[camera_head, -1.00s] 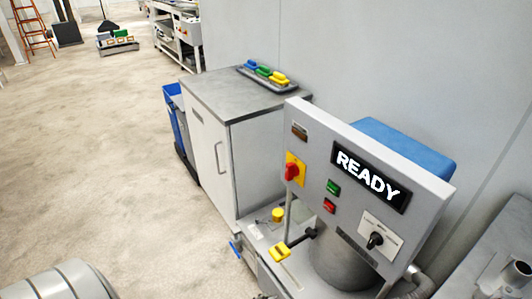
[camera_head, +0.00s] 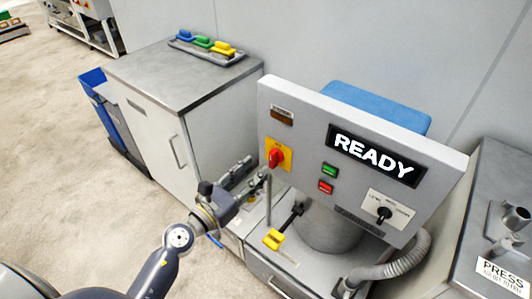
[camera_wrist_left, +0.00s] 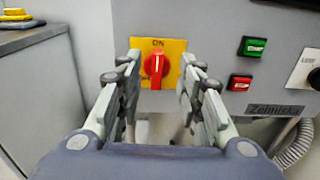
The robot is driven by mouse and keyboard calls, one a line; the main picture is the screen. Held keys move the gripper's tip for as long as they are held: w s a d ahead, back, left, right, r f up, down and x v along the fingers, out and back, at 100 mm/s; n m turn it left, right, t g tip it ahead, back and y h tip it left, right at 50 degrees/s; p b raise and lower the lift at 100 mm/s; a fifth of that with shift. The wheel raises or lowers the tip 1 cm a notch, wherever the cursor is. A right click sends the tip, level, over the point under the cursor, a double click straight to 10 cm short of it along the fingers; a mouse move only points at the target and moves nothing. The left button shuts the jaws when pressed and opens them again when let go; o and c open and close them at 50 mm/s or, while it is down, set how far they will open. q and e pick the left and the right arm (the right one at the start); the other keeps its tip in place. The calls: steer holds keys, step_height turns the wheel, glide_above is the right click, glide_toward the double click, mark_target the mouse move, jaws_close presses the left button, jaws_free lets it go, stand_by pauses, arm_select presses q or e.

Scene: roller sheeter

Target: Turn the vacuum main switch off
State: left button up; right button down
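The vacuum main switch is a red rotary knob (camera_head: 276,157) on a yellow plate (camera_head: 286,151), at the left of the grey control panel (camera_head: 300,112). In the left wrist view the red knob (camera_wrist_left: 156,65) stands upright under the word ON. My left gripper (camera_head: 256,176) is just left of and below the knob in the head view. In the left wrist view my left gripper (camera_wrist_left: 160,58) is open, one finger on each side of the knob, with gaps between. Whether the fingertips reach the knob in depth cannot be told. My right gripper is not in view.
The panel also carries a READY display (camera_head: 376,155), a green START button (camera_head: 330,170), a red button (camera_head: 325,187) and a black selector (camera_head: 384,213). A yellow-ended lever (camera_head: 275,238) sits below. A grey cabinet (camera_head: 150,115) stands left; a grey hose (camera_head: 400,266) lies lower right.

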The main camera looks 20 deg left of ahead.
mark_target(271, 154)
arm_select(q)
steer(key=p+x, duration=0.1)
steer(key=x, duration=0.5)
steer(key=shift+a, duration=0.2)
steer(key=shift+w+d, duration=0.25)
steer(key=shift+w, duration=0.45)
jaws_close()
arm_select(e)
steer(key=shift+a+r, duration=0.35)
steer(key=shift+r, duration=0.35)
